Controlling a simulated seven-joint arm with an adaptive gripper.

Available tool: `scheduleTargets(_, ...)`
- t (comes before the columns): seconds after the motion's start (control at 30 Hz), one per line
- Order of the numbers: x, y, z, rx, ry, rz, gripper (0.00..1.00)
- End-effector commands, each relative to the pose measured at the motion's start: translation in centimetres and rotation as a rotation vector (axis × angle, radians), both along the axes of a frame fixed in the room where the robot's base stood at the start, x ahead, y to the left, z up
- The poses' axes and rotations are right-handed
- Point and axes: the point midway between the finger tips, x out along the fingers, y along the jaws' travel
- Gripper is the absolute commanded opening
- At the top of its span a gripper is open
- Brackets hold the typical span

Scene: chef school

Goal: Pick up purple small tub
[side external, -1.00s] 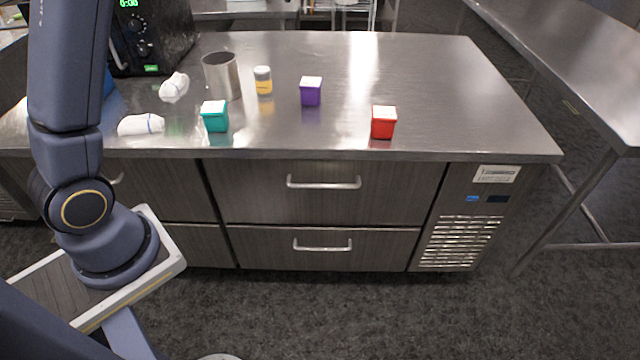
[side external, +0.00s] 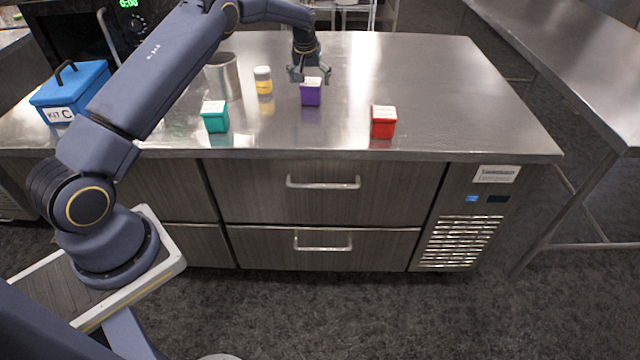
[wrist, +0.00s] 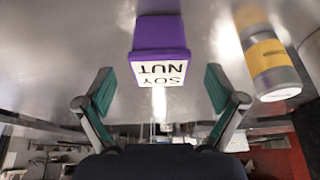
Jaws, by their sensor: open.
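The purple small tub (side external: 311,94) with a white lid stands upright on the steel counter in the side view. My gripper (side external: 309,76) is just above and behind it, pointing down with its fingers spread. In the wrist view the purple tub (wrist: 160,40) shows its white label reading "SOY NUT". It lies ahead of the gap between the green-padded fingers of my gripper (wrist: 160,92). The fingers are open and nothing is between them.
A teal tub (side external: 215,117) and a red tub (side external: 383,122) stand on the counter (side external: 440,80) left and right of the purple one. A yellow-labelled jar (side external: 263,80) and a metal canister (side external: 224,80) are to its left. A blue box (side external: 72,88) sits at the far left.

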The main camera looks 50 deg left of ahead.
Motion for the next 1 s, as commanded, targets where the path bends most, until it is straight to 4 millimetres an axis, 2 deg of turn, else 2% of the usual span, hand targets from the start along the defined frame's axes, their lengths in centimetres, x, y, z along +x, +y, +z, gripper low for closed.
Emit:
scheduleTargets(0.17, 0.5, 0.4, -1.4, -0.001, 0.001, 0.0, 0.94)
scheduleTargets(0.4, 1.6, 1.4, -4.6, 0.0, 0.001, 0.0, 0.94)
scheduleTargets(0.7, 1.7, 1.5, -5.0, 0.0, 0.0, 0.0, 0.93)
scheduleTargets(1.0, 1.7, 1.4, -5.0, 0.001, -0.001, 0.0, 0.61)
